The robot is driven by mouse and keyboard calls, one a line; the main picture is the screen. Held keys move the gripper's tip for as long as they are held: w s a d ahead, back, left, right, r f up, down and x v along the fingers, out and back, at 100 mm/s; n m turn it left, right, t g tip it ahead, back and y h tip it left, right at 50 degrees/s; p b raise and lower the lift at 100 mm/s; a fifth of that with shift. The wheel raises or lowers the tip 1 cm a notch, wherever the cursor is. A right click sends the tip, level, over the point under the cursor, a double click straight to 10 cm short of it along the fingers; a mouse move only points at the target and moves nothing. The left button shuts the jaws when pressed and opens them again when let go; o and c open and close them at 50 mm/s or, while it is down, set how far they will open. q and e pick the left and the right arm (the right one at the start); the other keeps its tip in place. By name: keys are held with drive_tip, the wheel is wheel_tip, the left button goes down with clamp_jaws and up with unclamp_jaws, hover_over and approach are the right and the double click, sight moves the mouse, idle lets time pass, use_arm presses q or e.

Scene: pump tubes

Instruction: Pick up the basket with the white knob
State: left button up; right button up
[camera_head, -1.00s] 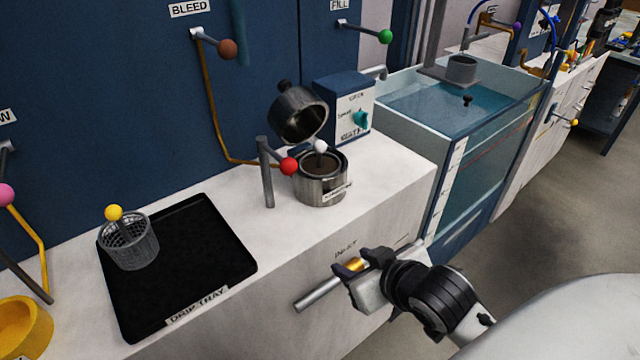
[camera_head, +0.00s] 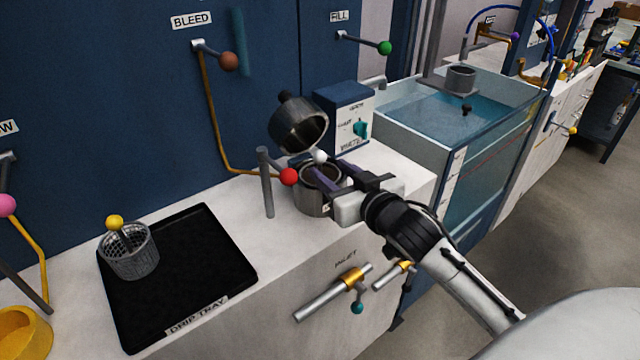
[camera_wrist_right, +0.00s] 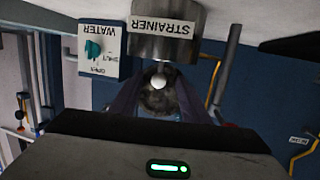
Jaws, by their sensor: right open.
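The white knob (camera_head: 320,157) stands on the basket inside the metal strainer pot (camera_head: 312,201); the basket itself is mostly hidden by the pot and my gripper. My right gripper (camera_head: 332,168) is open at the pot's rim, its fingers reaching toward the white knob. In the right wrist view the white knob (camera_wrist_right: 158,81) lies between the two dark fingers, and no contact is clear. The pot's lid (camera_head: 298,125) is tipped open behind it. Another basket, with a yellow knob (camera_head: 115,222), stands on the black drip tray (camera_head: 215,268). My left gripper is not in view.
A post with a red ball (camera_head: 289,176) stands just left of the pot. A blue control box (camera_head: 345,115) is behind it, and a water tank (camera_head: 450,125) is to the right. The inlet valve (camera_head: 335,292) sticks out of the counter front.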

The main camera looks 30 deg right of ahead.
sight(321, 164)
drive_tip(key=x, duration=0.3)
drive_tip(key=shift+w+f, duration=0.1)
drive_tip(key=shift+f, duration=0.05)
drive_tip(key=shift+c, duration=0.4)
clamp_jaws()
